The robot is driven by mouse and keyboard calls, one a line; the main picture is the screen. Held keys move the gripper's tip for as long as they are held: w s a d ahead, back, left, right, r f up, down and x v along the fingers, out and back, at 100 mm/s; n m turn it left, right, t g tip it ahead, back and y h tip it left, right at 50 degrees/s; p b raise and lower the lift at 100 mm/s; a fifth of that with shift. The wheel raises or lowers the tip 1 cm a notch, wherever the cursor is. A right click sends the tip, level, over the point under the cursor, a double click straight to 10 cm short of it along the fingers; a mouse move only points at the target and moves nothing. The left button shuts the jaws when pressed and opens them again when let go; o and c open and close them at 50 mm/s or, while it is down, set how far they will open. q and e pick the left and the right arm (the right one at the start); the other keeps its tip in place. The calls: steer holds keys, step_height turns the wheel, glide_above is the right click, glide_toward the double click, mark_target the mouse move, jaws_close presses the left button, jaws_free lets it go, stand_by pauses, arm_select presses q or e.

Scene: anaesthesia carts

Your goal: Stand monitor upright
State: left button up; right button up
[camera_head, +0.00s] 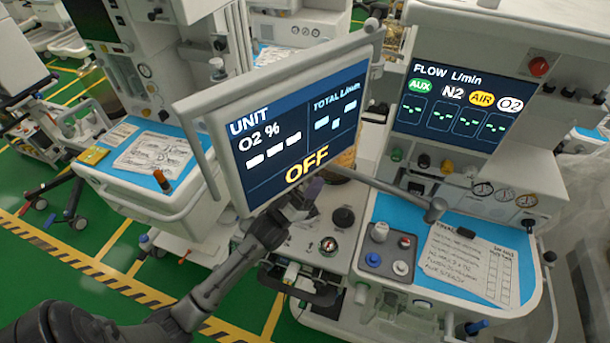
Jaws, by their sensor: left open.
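The monitor (277,134) is a flat screen in a pale frame with a side handle, reading UNIT, O2 %, TOTAL L/min and OFF. It sits at the middle of the view, its top edge slanting up to the right. I cannot tell how far its face leans. A grey support arm (385,187) runs from behind the monitor's lower edge to the right. My right gripper is not in view.
The anaesthesia cart (490,35) has a second screen (458,103) reading FLOW L/min, plus knobs and gauges. Its blue-topped shelf (393,212) holds a written sheet (468,262) and a knob block (388,250). Another cart's tray (150,197) stands left. Green floor shows at lower left.

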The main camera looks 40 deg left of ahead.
arm_select(q)
steer(key=d+b+v, duration=0.1)
steer(key=v, duration=1.2)
steer(key=shift+s+a+f, duration=0.25)
steer(key=shift+a+f, duration=0.05)
steer(key=shift+a, duration=0.25)
steer(key=shift+y, duration=0.3)
